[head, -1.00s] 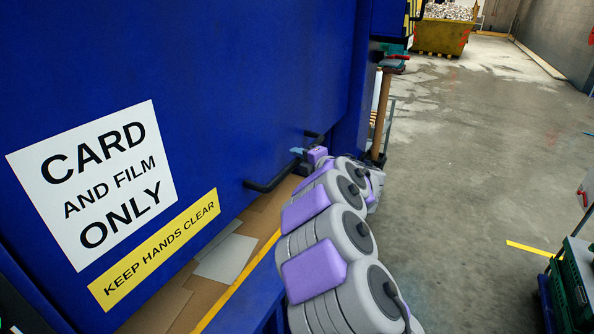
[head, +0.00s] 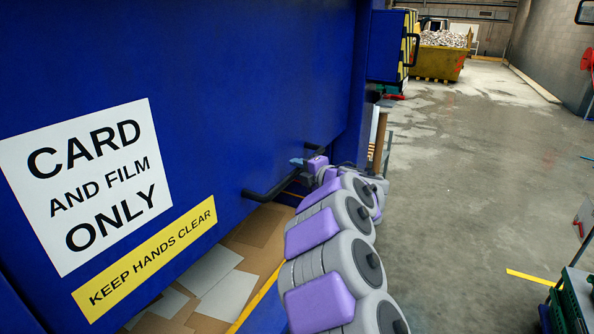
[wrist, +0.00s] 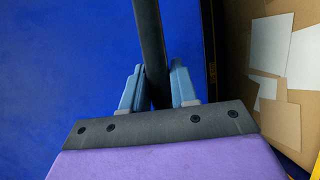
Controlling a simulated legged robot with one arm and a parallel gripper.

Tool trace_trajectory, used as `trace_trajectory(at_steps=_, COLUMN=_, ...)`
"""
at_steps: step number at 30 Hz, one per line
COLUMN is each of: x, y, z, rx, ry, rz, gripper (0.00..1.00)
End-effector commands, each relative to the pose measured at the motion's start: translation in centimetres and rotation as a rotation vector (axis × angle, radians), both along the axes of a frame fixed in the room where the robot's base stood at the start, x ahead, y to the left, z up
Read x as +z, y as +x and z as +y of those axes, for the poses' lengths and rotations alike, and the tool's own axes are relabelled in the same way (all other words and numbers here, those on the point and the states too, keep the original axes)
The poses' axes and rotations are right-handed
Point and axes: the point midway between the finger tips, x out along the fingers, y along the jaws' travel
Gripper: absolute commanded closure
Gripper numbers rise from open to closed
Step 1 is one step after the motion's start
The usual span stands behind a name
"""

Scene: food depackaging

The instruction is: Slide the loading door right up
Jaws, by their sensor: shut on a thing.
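The loading door (head: 240,95) is a large blue panel filling the left of the head view. It bears a "CARD AND FILM ONLY" sign and a yellow "KEEP HANDS CLEAR" label. A black bar handle (head: 272,190) runs along its lower right part. My gripper (head: 299,163) is at the handle's far part, beyond my purple and grey arm. In the wrist view, the two blue fingers of my gripper (wrist: 158,90) are shut on the black handle (wrist: 150,45), one on each side. The door's blue face (wrist: 60,70) lies behind them.
Below the door's lower edge is an opening with flat brown and white card (head: 225,290) and a yellow edge strip. A yellow skip (head: 438,64) heaped with waste stands far back. A green crate (head: 573,300) is at the lower right. The grey floor between is clear.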

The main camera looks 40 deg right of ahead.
Motion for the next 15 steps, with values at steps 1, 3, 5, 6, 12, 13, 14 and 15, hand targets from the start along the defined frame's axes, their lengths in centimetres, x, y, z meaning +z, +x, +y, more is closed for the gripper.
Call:
trace_trajectory(at_steps=1, x=0.22, y=-0.06, z=-0.2, rx=-0.006, ry=0.0, rz=-0.004, gripper=1.0)
trace_trajectory(at_steps=3, x=0.19, y=-0.06, z=-0.2, rx=-0.006, ry=0.0, rz=-0.004, gripper=0.7)
trace_trajectory(at_steps=5, x=0.16, y=-0.05, z=-0.18, rx=-0.005, ry=0.0, rz=-0.003, gripper=0.64)
trace_trajectory(at_steps=6, x=0.13, y=-0.05, z=-0.13, rx=-0.005, ry=-0.001, rz=-0.003, gripper=0.61)
trace_trajectory(at_steps=12, x=0.17, y=-0.04, z=0.28, rx=-0.001, ry=-0.003, rz=-0.001, gripper=0.52)
trace_trajectory(at_steps=13, x=0.16, y=-0.03, z=0.29, rx=-0.001, ry=-0.003, rz=-0.001, gripper=0.52)
trace_trajectory(at_steps=14, x=0.14, y=-0.03, z=0.31, rx=-0.001, ry=-0.003, rz=-0.001, gripper=0.52)
trace_trajectory(at_steps=15, x=0.16, y=-0.04, z=0.4, rx=-0.001, ry=-0.004, rz=0.0, gripper=0.52)
